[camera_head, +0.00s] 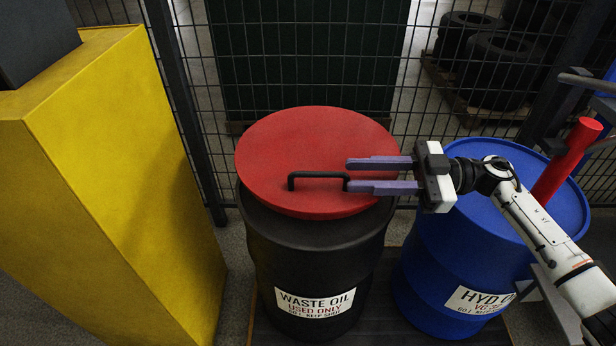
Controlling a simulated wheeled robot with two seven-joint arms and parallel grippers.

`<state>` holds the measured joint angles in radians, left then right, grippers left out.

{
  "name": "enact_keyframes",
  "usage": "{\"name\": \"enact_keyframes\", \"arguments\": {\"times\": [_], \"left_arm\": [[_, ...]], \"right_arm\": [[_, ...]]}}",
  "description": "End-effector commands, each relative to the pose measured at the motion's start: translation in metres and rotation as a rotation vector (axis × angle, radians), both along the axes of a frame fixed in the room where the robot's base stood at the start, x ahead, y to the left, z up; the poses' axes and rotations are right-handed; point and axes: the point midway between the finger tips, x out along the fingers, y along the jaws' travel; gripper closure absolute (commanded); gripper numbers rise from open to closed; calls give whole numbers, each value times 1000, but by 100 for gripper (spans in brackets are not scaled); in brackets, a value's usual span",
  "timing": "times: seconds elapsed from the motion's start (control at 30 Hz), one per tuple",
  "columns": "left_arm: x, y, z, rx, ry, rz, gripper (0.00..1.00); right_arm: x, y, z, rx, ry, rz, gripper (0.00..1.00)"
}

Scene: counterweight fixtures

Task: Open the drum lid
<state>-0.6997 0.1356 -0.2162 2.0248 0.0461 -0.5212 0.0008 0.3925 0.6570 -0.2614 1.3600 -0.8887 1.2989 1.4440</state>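A black drum (312,251) labelled "WASTE OIL" stands upright in the middle of the head view. Its round red lid (300,141) lies on top, and a black bar handle (318,175) sits near the lid's front. My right gripper (348,174) comes in from the right over the lid. Its two purple fingers are apart, and their tips are at the right end of the handle. I cannot tell whether the fingers touch it. My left gripper does not show.
A blue drum (437,262) stands close on the right, under my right arm, with a red upright part (565,160) above it. A tall yellow block (110,190) stands on the left. A wire mesh fence (310,55) closes off the back, with black tires (497,68) behind it.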

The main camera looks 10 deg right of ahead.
Motion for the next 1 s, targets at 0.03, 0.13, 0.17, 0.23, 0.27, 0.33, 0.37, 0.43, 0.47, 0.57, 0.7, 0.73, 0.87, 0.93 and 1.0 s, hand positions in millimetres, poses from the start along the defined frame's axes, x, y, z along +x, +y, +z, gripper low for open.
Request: {"name": "enact_keyframes", "arguments": {"times": [0.03, 0.13, 0.17, 0.23, 0.27, 0.33, 0.37, 0.43, 0.47, 0.57, 0.7, 0.73, 0.87, 0.93, 1.0], "left_arm": [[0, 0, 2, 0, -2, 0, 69], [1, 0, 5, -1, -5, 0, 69], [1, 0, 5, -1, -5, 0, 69], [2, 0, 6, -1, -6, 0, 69], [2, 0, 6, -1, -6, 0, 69], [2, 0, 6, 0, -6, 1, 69], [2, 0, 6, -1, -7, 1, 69], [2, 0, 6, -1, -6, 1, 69], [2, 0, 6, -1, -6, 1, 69], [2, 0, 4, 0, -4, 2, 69], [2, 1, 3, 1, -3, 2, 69], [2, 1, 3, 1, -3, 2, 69], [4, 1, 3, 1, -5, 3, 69], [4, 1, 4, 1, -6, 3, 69], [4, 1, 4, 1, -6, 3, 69]], "right_arm": [[1, 6, 1, 3, -2, 3, 72], [4, 22, 3, 4, -3, 4, 72], [5, 28, 3, 5, -3, 4, 72], [8, 41, 3, 5, -2, 3, 72], [9, 47, 3, 5, -3, 3, 72], [12, 59, 3, 5, -3, 2, 72], [13, 64, 3, 4, -3, 2, 72], [15, 75, 2, 3, -3, 3, 72], [15, 79, 2, 4, -2, 2, 72], [18, 89, 2, 2, -3, 1, 72], [19, 96, 2, 1, -2, 1, 72], [20, 97, 2, 1, -2, 0, 72], [20, 97, 1, 1, -2, 0, 72], [20, 97, 1, 1, -1, 0, 72], [20, 97, 1, 1, -1, 0, 79]]}}
